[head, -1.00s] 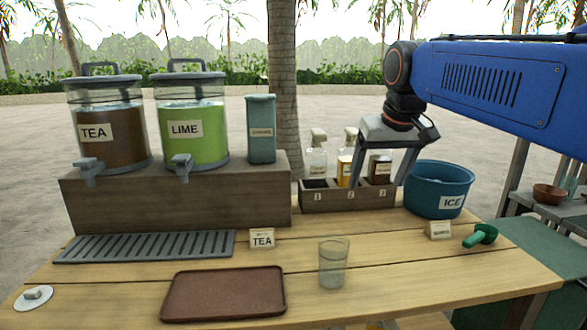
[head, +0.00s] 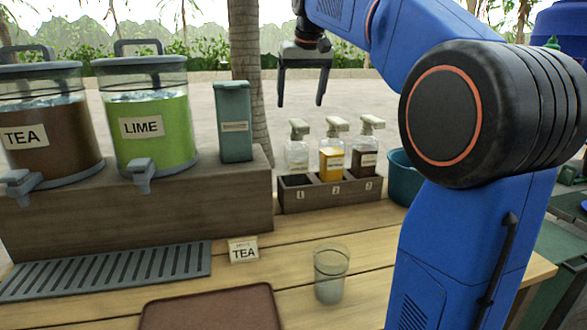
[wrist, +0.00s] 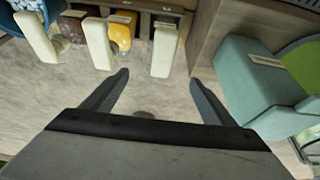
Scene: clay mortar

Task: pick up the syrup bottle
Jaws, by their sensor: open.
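Three pump bottles stand upright in a wooden rack (head: 330,193) with slots marked 1, 2 and 3. The bottle at 1 is clear (head: 297,156), the middle one holds amber liquid (head: 332,162), and the one at 3 is dark (head: 364,162). I cannot read their labels, so I cannot tell which is the syrup. My gripper (head: 300,104) is open and empty, fingers down, above the bottle at 1 in the head view. In the wrist view, the fingers (wrist: 158,80) are apart, near the clear bottle's pale pump head (wrist: 164,50); the amber bottle (wrist: 121,33) is to its left.
A teal canister (head: 234,122) stands on the wooden riser left of the rack, beside the lime dispenser (head: 150,130) and tea dispenser (head: 45,130). A blue bucket (head: 402,178) is right of the rack, partly hidden by my arm. A glass (head: 331,273) and brown tray (head: 210,308) are in front.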

